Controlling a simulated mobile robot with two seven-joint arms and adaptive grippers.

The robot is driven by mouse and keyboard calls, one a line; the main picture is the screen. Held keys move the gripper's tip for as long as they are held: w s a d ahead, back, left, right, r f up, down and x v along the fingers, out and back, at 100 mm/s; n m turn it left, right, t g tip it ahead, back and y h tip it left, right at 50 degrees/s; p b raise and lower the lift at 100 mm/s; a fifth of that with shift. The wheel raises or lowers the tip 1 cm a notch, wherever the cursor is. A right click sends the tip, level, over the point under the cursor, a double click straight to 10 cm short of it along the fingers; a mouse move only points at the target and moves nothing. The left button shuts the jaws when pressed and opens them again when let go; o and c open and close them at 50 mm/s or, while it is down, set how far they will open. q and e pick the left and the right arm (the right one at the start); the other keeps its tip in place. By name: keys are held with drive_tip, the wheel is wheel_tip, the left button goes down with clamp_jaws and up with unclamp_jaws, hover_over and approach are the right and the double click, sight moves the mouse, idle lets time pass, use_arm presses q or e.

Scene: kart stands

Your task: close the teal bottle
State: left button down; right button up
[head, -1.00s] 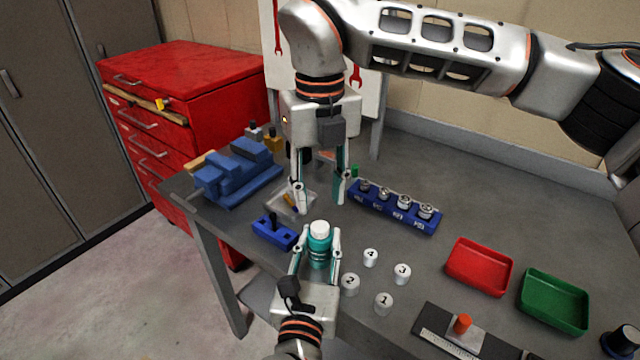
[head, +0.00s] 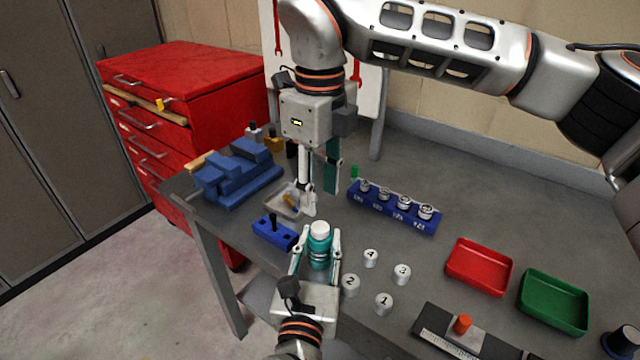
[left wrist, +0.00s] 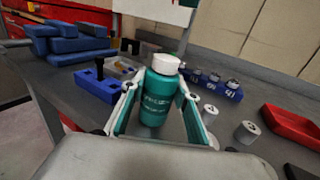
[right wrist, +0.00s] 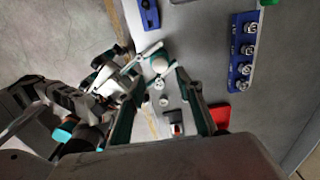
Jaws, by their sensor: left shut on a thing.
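The teal bottle (head: 319,249) stands upright near the table's front edge, with a white cap (head: 320,229) sitting on top. I cannot tell how tightly the cap is seated. My left gripper (head: 319,245) is shut on the bottle's body from the front, one finger on each side. The left wrist view shows the bottle (left wrist: 157,100) between these fingers, with the white cap (left wrist: 166,64) clear above them. My right gripper (head: 320,196) points down above and slightly behind the cap, its fingers apart and empty. The right wrist view shows the cap (right wrist: 160,66) beyond the open fingers.
White numbered cylinders (head: 384,303) stand right of the bottle. A small blue block (head: 274,233) and a clear tray (head: 287,200) lie to its left. A blue rack (head: 394,207) stands behind. Red (head: 479,267) and green (head: 553,302) trays lie further right.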

sight(320, 227)
wheel_tip(320, 227, down, 8)
drive_tip(key=shift+r, duration=0.25)
clamp_jaws()
idle(0.4)
drive_tip(key=shift+o, duration=0.9)
unclamp_jaws()
wheel_tip(320, 227, up, 12)
